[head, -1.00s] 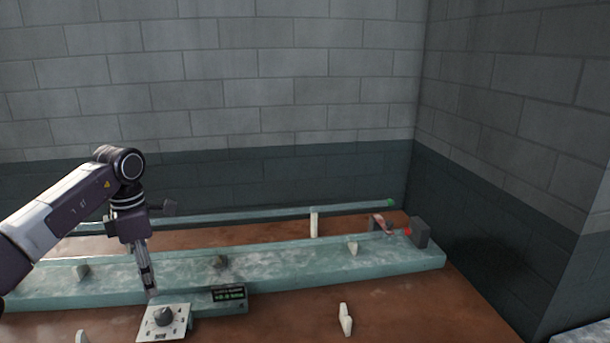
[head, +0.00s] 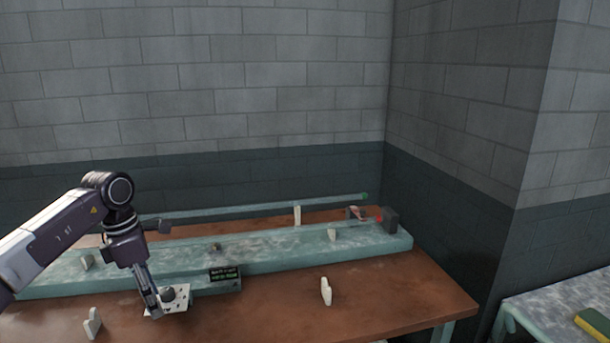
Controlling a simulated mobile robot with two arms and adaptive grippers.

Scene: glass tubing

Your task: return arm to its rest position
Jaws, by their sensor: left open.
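My left gripper (head: 153,303) is in the head view at lower left, pointing down with open, empty jaws. Its fingertips are at the left side of a white panel with a dark knob (head: 172,294). I cannot tell whether they touch it. The panel sits at the front of a long pale-green bench unit (head: 270,256). My right gripper is not in view.
White stands (head: 326,291) and (head: 92,322) are on the brown table (head: 390,297). A glass tube (head: 250,209) runs along the back. A yellow-green sponge (head: 594,323) lies on another table at right.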

